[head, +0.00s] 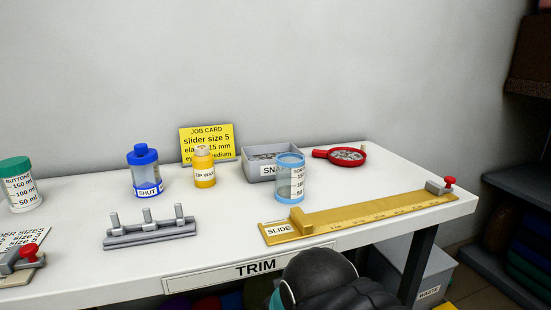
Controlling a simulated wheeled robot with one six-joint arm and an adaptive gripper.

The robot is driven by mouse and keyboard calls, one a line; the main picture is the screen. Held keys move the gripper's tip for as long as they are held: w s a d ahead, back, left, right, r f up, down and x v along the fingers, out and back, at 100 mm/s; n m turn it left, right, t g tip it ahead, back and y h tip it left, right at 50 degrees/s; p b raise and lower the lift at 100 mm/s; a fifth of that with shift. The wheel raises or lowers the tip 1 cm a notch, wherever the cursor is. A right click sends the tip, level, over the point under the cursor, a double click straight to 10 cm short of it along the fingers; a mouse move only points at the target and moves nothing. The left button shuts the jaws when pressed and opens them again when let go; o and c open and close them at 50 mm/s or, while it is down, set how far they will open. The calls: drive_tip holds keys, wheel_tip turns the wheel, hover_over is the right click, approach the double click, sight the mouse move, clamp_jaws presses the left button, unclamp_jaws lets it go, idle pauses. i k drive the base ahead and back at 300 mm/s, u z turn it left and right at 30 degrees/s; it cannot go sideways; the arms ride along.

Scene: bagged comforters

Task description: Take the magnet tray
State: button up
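A red round dish with a short handle (346,156) lies at the back right of the white table; it holds small grey metal-looking bits and looks like the magnet tray. Its handle points left, toward a grey open box (255,171) with a partly hidden label starting "SN". A dark rounded part of my arm shows at the bottom centre, in front of the table edge. My gripper's fingers are not in view.
A clear blue-lidded jar (290,180) stands in front of the grey box. A yellow slide gauge (370,213) with a red knob lies along the front right. A blue bottle (145,172), an orange bottle (204,168) and a grey pegged rack (150,233) stand left. The table's right end is mostly clear.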

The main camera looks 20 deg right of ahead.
sight(343, 157)
drive_tip(key=u, duration=1.65)
drive_tip(key=k, duration=0.75)
drive_tip(key=z, duration=2.1)
